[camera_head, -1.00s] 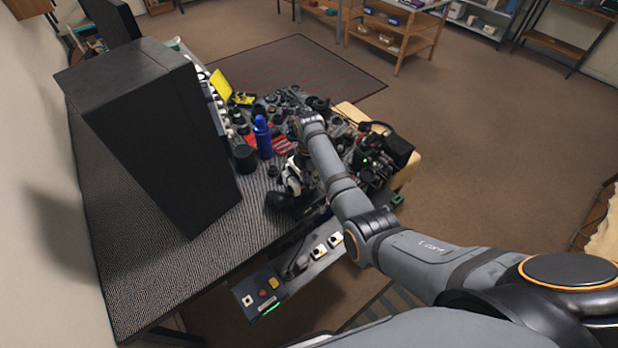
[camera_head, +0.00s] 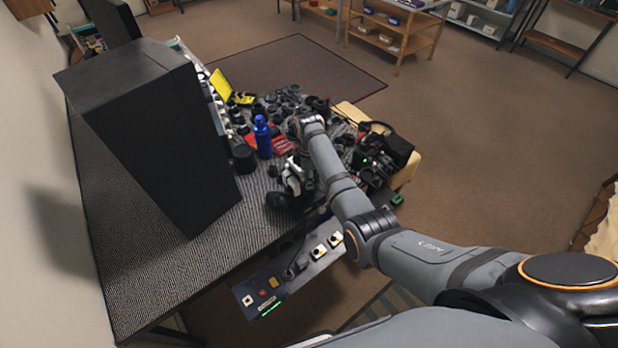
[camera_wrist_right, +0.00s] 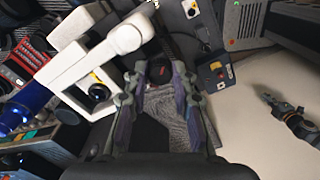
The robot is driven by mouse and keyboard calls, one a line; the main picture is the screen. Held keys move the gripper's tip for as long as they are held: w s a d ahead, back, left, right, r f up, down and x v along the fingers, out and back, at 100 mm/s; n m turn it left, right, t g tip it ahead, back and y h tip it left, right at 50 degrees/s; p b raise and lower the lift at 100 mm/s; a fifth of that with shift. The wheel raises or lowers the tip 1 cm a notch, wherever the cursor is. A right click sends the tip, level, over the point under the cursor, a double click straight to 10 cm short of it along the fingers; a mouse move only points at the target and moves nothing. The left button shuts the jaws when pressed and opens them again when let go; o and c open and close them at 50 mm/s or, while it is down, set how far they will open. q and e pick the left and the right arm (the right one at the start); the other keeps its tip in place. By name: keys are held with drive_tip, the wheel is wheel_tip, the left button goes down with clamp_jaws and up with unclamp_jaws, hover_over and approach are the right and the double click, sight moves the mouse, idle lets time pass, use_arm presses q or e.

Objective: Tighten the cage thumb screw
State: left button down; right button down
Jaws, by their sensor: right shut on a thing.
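The white cage (camera_wrist_right: 97,58) stands at the table's front, with a dark round lens part (camera_wrist_right: 98,92) inside its frame. In the head view the white cage (camera_head: 294,172) shows beside my right forearm. My right gripper (camera_wrist_right: 160,74) is right against the cage's side. Its fingers are shut on a small dark round part with a red mark (camera_wrist_right: 160,72), which I take to be the cage thumb screw. The fingers hide its edges. A dark jointed thing (camera_wrist_right: 292,115) at the right of the wrist view may be my left gripper; its jaws are unclear. The head view shows no left arm.
A blue bottle (camera_head: 263,140) stands behind the cage. A large black box (camera_head: 150,130) fills the table's left part. A switch panel (camera_head: 262,292) hangs at the front edge. Several dark lens parts crowd the back. Bare table (camera_head: 200,265) lies front left.

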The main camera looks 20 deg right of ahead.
drive_tip(key=m, duration=0.4)
drive_tip(key=shift+m, duration=2.3)
drive_tip(key=c, duration=1.1)
unclamp_jaws()
